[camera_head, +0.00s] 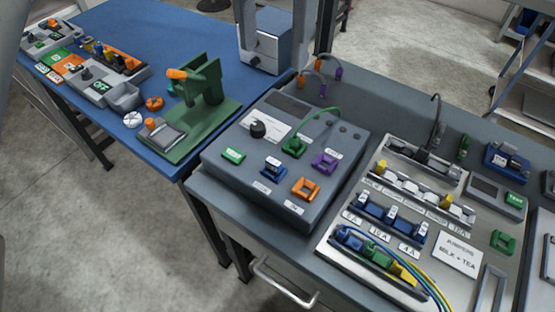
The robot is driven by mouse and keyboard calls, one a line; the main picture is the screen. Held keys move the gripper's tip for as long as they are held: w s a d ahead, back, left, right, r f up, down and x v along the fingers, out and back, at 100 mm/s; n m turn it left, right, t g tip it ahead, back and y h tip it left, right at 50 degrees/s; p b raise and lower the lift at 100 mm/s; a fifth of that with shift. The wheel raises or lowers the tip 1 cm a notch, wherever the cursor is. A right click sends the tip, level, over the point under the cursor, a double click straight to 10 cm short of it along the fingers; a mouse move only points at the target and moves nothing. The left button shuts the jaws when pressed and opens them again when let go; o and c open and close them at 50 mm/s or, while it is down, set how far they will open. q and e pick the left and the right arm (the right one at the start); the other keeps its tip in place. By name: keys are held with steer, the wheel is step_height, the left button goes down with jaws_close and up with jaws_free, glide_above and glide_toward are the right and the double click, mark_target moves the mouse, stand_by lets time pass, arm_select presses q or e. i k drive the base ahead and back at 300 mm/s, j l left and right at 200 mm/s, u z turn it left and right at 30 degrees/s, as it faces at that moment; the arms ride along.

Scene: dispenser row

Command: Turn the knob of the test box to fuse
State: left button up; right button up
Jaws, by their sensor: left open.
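The test box (232,175) is a grey box with a sloping top on the grey bench in the middle. Its knob (258,129) is round and black, at the upper left of the top, beside a white label (278,126). The label's words and the knob's pointer are too small to read. The box also carries a green socket (293,148), a purple socket (325,162), an orange socket (306,189) and a dark display. A grey part of my left arm (12,45) shows at the left edge, well away from the knob; its fingertips cannot be made out. My right gripper is not in view.
A jumper panel (345,250) with fuses and wires stands to the right. A green press (205,110) stands on the blue table (170,40) at left. The knob's left side is clear.

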mark_target(258, 130)
steer(key=j+z, duration=0.35)
steer(key=k+j+z, duration=0.1)
steer(key=j+z, duration=0.3)
steer(key=k+j+z, duration=0.1)
steer(key=j+z, duration=0.25)
